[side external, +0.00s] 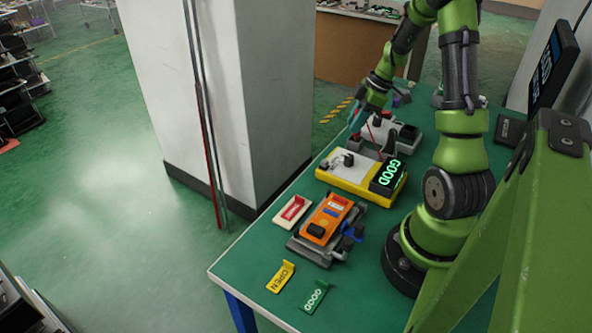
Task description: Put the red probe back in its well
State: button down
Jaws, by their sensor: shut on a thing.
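My gripper (357,116) is at the far end of the green table, above its surface and close to a grey and white fixture. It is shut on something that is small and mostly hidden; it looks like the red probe. A thin red line (373,134), the probe or its lead, runs from beside my gripper down toward the yellow tester (350,177). The tester has a white top with small dark parts and a dark display (387,176) reading GOOD in green. The probe's tip and its well are too small to make out.
The grey and white fixture (403,132) stands behind the tester. An orange device (327,217) sits in a grey holder with blue parts, nearer the front. A red and white tag (292,210), a yellow OPEN tag (281,277) and a green GOOD tag (314,296) lie nearby.

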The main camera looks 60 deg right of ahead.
jog(key=shift+f, duration=1.15)
jog(key=shift+f, duration=0.1)
jog(key=c, duration=0.9)
grip_release()
jog(key=v, duration=1.2)
jog(key=w+a+r+m+h, duration=0.1)
jog(key=w+a+r+m, duration=0.15)
jog(key=a, duration=0.65)
jog(key=w+a+r+m, duration=0.2)
jog(key=a+r, duration=0.2)
jog(key=a, duration=0.4)
jog(key=s+a+r+m+t, duration=0.1)
jog(key=s+a+m, duration=0.2)
jog(key=a, duration=0.5)
jog(key=s+a+r+m+t, duration=0.1)
jog(key=s+a+m+t, duration=0.1)
jog(key=a, duration=0.6)
jog(key=shift+s+a+m+t, duration=0.25)
jog(key=shift+s+m, duration=0.35)
jog(key=shift+m, duration=0.35)
